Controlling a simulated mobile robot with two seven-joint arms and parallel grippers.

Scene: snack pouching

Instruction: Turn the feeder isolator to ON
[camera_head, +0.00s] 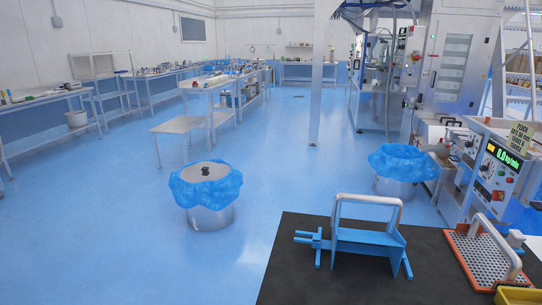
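The feeder's grey control box (477,183) stands at the right edge, with a lit display (503,155) reading about 0.0 kg/min in green. Small knobs and buttons sit below the display, and a red control (498,196) shows low on the panel. The red control may be the isolator, but it is too small to tell, and so is its position. Neither of my grippers is in view.
A black-topped table (290,270) fills the front right, holding a blue stand with a pale handle (366,240), a handled orange-rimmed grid (480,262) and a yellow tray (518,297). Two blue-lined drums (210,217) (396,187) stand on the floor. The left floor is open.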

